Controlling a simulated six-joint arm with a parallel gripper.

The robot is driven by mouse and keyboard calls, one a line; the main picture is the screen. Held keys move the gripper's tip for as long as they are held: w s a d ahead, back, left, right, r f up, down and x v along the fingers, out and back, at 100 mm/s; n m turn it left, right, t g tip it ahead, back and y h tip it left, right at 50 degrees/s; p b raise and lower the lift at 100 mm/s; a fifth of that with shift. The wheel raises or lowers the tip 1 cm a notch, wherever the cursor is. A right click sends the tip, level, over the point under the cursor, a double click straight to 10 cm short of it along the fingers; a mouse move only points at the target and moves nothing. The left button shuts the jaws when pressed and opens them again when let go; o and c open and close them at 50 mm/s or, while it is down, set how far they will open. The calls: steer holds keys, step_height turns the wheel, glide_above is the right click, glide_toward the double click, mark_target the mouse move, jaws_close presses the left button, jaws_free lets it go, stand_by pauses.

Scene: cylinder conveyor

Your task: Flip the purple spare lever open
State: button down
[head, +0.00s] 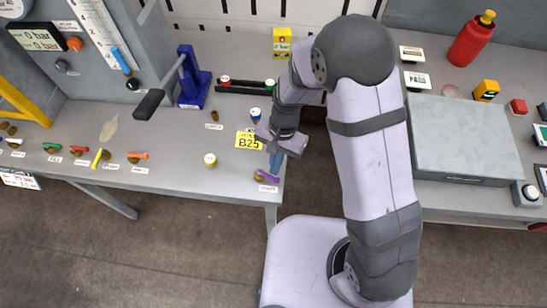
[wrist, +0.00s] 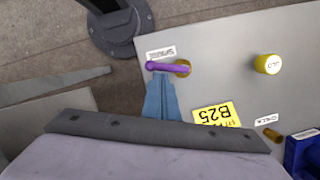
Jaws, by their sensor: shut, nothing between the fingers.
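The purple spare lever (head: 268,178) lies at the front right corner of the grey bench, on a brass-coloured round base (head: 258,176). In the wrist view the purple lever (wrist: 169,67) runs roughly sideways, with its base (wrist: 184,68) at the right end and a small white label (wrist: 161,52) above it. My gripper (head: 274,168) points down by the lever with its blue fingers shut and empty. In the wrist view my gripper's fingertips (wrist: 158,77) are right beside the lever's left half. I cannot tell whether they touch it.
A yellow B25 plate (head: 249,140) lies behind the lever. A yellow-sided knob (head: 210,159) stands to its left. Several coloured levers line the bench's left front edge. A blue press (head: 193,85) stands at the back. A gap separates this bench from the right one with a grey box (head: 462,140).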

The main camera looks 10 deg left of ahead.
steer(key=s+m, duration=0.1)
steer(key=m, duration=0.1)
steer(key=s+m, duration=0.1)
steer(key=m, duration=0.1)
steer(key=shift+d+m+t+y+p, duration=0.1)
steer(key=shift+m+t+y+p, duration=0.2)
steer(key=shift+m+y+p, duration=0.1)
steer(key=m, duration=0.1)
steer(key=s+m, duration=0.1)
steer(key=m, duration=0.1)
steer(key=shift+s+a+m+t, duration=0.25)
steer(key=shift+m+t, duration=0.05)
steer(key=shift+s+a, duration=0.75)
steer(key=shift+s, duration=0.05)
steer(key=shift+s+y, duration=0.1)
steer(key=shift+y, duration=0.2)
steer(key=d, duration=0.2)
steer(key=d+r, duration=0.1)
steer(key=d, duration=0.1)
steer(key=shift+d, duration=0.2)
steer(key=s+p+v, duration=0.1)
steer(key=p+v, duration=0.1)
steer(key=v, duration=0.7)
steer(key=shift+w+r+p, duration=0.2)
steer(key=shift+r+p, duration=0.15)
steer(key=shift+r, duration=0.05)
